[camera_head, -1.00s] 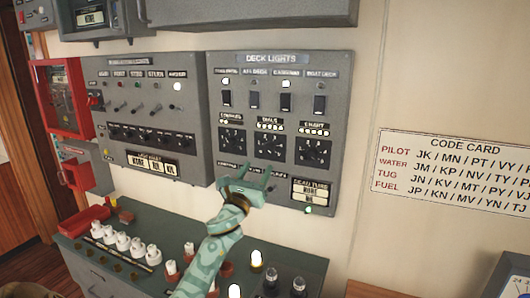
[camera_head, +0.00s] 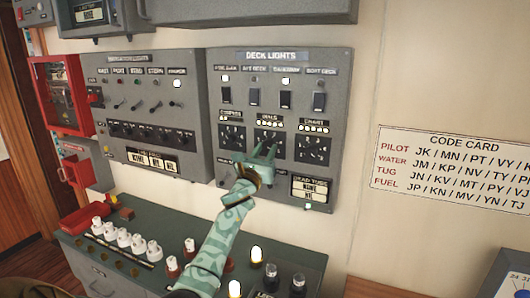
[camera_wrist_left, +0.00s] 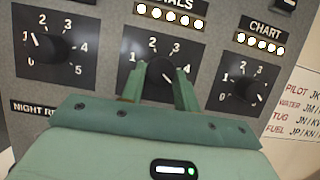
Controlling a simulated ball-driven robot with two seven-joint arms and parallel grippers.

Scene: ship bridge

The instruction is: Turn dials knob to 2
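The dials knob (camera_wrist_left: 160,70) is a black round knob on a dark square plate with white numbers, in the middle of a row of three on the deck lights panel (camera_head: 340,130). In the head view its plate (camera_head: 270,138) is partly covered by my gripper. A white pointer mark seems to face the lower right, away from 2. My left gripper (camera_head: 258,157) is open. In the wrist view its fingers (camera_wrist_left: 160,88) stand on either side of the knob's lower part, with gaps; I cannot tell whether they touch it. My right gripper is not in view.
The compass knob (camera_wrist_left: 50,45) and chart knob (camera_wrist_left: 243,88) flank the dials knob closely. Switches (camera_head: 285,100) stand above. Below is a green console (camera_head: 130,278) with white knobs and lamps. A code card (camera_head: 450,170) hangs on the right wall.

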